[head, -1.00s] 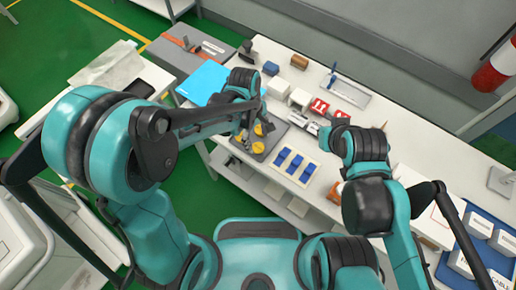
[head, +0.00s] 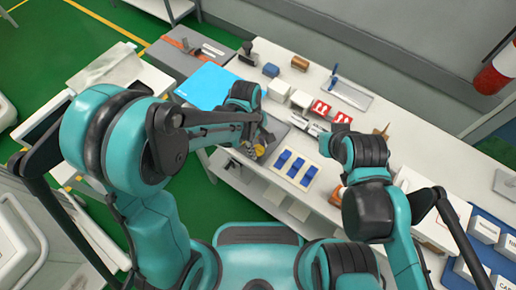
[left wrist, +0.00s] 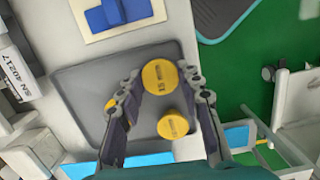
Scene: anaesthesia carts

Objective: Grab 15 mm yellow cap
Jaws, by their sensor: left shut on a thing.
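In the left wrist view, my left gripper (left wrist: 160,80) is shut on a large round yellow cap (left wrist: 160,74), held between its fingertips. The marking on it is too small to read surely. A smaller yellow cap (left wrist: 172,125) shows between the fingers, closer to the palm. A third yellow piece (left wrist: 110,103) is mostly hidden behind the left finger. The grey tray (left wrist: 80,85) lies below them. In the head view, my left gripper (head: 256,146) is over the tray and a yellow cap (head: 258,151) shows there. My right gripper (head: 338,127) is over the table, its fingers unclear.
A cream board with blue blocks (head: 296,168) lies beside the tray. Red-and-white boxes (head: 320,109), a blue block (head: 270,70) and a metal tray (head: 349,93) stand farther back. A bright blue sheet (head: 206,85) lies to the left. White boxes (head: 484,230) are at the right.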

